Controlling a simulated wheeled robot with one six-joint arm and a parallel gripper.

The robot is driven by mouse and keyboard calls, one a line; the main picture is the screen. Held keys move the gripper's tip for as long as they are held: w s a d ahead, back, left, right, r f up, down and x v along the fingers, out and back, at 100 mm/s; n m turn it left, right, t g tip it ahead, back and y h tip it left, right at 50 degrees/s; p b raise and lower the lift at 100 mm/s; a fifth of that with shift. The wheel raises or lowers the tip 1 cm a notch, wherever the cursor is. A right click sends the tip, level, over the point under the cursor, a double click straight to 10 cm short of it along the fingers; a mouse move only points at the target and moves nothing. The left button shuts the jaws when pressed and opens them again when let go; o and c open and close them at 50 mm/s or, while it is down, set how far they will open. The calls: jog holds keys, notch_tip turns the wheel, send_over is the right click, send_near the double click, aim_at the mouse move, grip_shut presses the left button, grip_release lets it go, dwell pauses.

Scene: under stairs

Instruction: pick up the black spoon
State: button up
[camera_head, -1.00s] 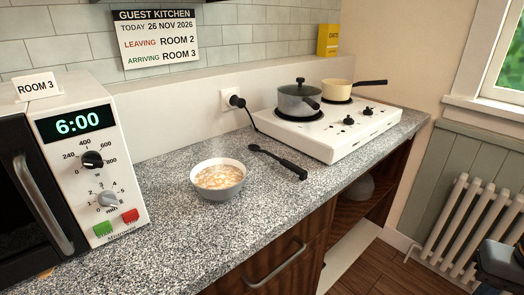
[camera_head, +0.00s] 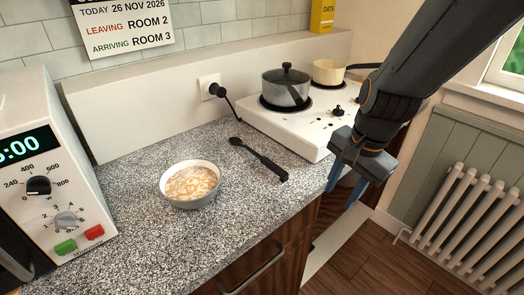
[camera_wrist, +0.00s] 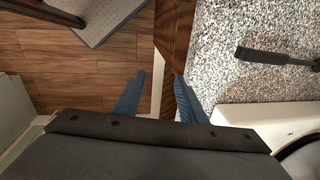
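The black spoon (camera_head: 259,159) lies on the speckled counter (camera_head: 240,226), between the bowl and the white hotplate. Its bowl end points to the back left and its thick handle to the front right. In the wrist view part of the spoon (camera_wrist: 275,56) shows at the right, cut off by the edge. My gripper (camera_head: 346,188) is at the counter's front edge, right of the spoon and apart from it. Its blue fingers (camera_wrist: 158,97) are spread with nothing between them; the floor and cabinet front show beyond the gap.
A steaming bowl of food (camera_head: 190,184) stands left of the spoon. The hotplate (camera_head: 300,128) carries a grey lidded pot (camera_head: 286,88) and a cream pan (camera_head: 328,72). A microwave (camera_head: 50,170) is at left. The counter's front area is clear.

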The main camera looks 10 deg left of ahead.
aim_at(268, 161)
jog(key=w+a+r+m+p, duration=0.1)
jog(key=a+m, duration=0.1)
jog(key=m, duration=0.1)
jog(key=w+a+r+m+p, duration=0.1)
jog(key=a+r+m, duration=0.1)
jog(key=a+m, duration=0.1)
jog(key=w+a+r+m+t+y+p, duration=0.1)
jog(key=w+a+r+m, duration=0.1)
jog(key=a, duration=0.1)
jog(key=shift+a+m+p, duration=0.1)
jog(key=shift+m+p, duration=0.2)
jog(key=shift+m, duration=0.1)
jog(key=w+a+r+m+p, duration=0.1)
jog(key=a+m, duration=0.1)
jog(key=m, duration=0.1)
jog(key=w+a+r+m, duration=0.1)
jog(key=a+m, duration=0.1)
jog(key=a, duration=0.1)
jog(key=w+a+r+m+y+p, duration=0.1)
jog(key=a+m, duration=0.1)
jog(key=m, duration=0.1)
jog(key=shift+a+r+m+t+p, duration=0.1)
jog(key=shift+a+m+t+p, duration=0.2)
jog(key=shift+a+p, duration=0.05)
jog(key=shift+x, duration=1.2)
jog(key=shift+b+x, duration=0.8)
jog(key=shift+x, duration=1.9)
jog(key=shift+d, duration=0.15)
grip_shut()
